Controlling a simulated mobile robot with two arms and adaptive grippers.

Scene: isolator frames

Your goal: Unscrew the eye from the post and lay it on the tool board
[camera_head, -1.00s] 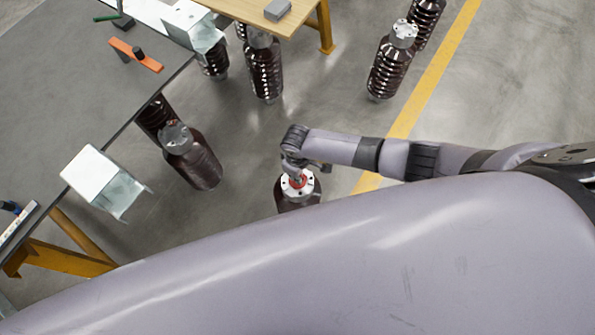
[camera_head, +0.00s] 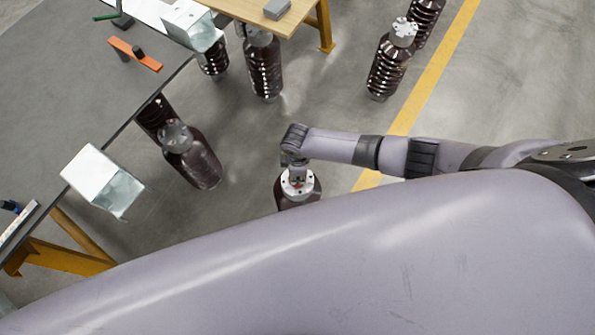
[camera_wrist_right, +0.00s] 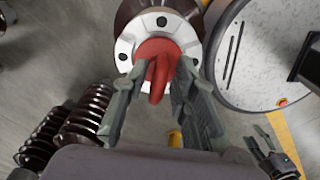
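The red eye (camera_wrist_right: 159,68) sits on the white bolted flange (camera_wrist_right: 127,48) of the dark brown post (camera_head: 285,192), which stands upright on the floor. My right gripper (camera_wrist_right: 160,70) reaches over the flange, one finger on each side of the eye's ring. Whether the fingers press on the ring or stand slightly apart from it, I cannot tell. In the head view, my right gripper (camera_head: 296,172) hides most of the eye. My left gripper (camera_wrist_right: 272,148) shows small in the right wrist view, fingers apart and empty; in the head view it is hidden. I cannot pick out the tool board with certainty.
A grey-topped table (camera_head: 60,100) stands left, with an orange piece (camera_head: 146,60) on it. Metal boxes (camera_head: 100,180) overhang its edge. Brown ribbed posts (camera_head: 388,68) stand behind and another post (camera_head: 192,160) left. A wooden table (camera_head: 245,10) is at the back.

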